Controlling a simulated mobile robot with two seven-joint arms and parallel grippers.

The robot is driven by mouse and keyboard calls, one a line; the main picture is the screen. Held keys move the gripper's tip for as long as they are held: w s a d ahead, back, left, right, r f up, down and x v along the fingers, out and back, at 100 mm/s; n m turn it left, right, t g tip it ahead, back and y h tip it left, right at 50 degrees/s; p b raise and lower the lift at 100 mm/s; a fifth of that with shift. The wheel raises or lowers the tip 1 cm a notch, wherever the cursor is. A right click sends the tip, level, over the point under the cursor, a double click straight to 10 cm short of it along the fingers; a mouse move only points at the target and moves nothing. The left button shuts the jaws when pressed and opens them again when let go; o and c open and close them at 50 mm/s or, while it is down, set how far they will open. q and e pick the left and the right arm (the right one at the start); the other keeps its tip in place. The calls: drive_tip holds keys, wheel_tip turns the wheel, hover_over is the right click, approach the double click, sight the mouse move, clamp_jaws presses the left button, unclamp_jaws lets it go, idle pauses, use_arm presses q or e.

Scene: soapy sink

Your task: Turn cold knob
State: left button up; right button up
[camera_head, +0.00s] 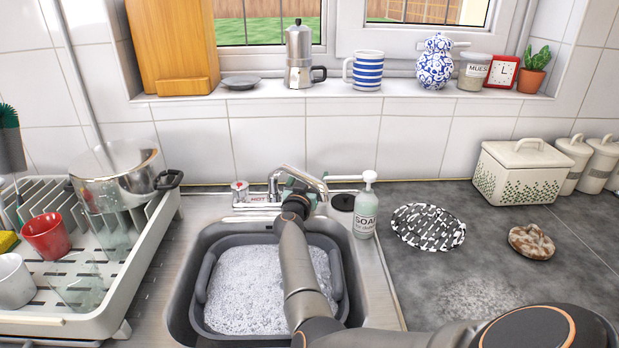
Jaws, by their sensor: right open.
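The chrome faucet (276,183) stands behind the sink, with its spout reaching to the right. The cold knob is not clearly visible; my right gripper and wrist cover the area to the right of the faucet. My right gripper (303,184) is open at the faucet, over the sink's back edge. I cannot tell whether it touches anything. My left gripper is out of view.
A grey tub (338,283) of suds sits in the sink below my right arm. A soap bottle (364,211) stands close right of the faucet. A dish rack (140,265) with a pot (115,172) is on the left. The counter right of the soap holds a patterned cloth (428,226).

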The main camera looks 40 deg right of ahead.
drive_tip(key=c, duration=1.4)
drive_tip(key=shift+o, duration=0.2)
drive_tip(key=shift+r+n+t+y+p, duration=0.15)
drive_tip(key=shift+n+t+y+p, duration=0.15)
drive_tip(key=shift+p, duration=0.4)
drive_tip(key=n+t+p, duration=0.1)
drive_tip(key=t+y+p, duration=0.1)
drive_tip(key=shift+w+a+n+y+p, duration=0.2)
drive_tip(key=shift+n+y+p, duration=0.1)
drive_tip(key=shift+n, duration=0.1)
drive_tip(key=shift+w+a+n+t+y, duration=0.1)
drive_tip(key=shift+w+n+t+y, duration=0.05)
drive_tip(key=shift+n+t+y, duration=0.65)
drive_tip(key=shift+w+a+f+n+t+y, duration=0.15)
drive_tip(key=shift+n+t+y, duration=0.1)
drive_tip(key=shift+y, duration=0.25)
drive_tip(key=shift+s+a+f+n+t+y, duration=0.1)
drive_tip(key=shift+n+t+y, duration=0.15)
drive_tip(key=shift+y, duration=0.25)
drive_tip(key=shift+w+n+y+b, duration=0.1)
drive_tip(key=shift+n+y+b, duration=0.2)
drive_tip(key=shift+y+b, duration=0.1)
drive_tip(key=shift+a+r+t, duration=0.1)
drive_tip(key=shift+t, duration=0.2)
drive_tip(key=o, duration=1.4)
drive_tip(key=shift+c, duration=0.2)
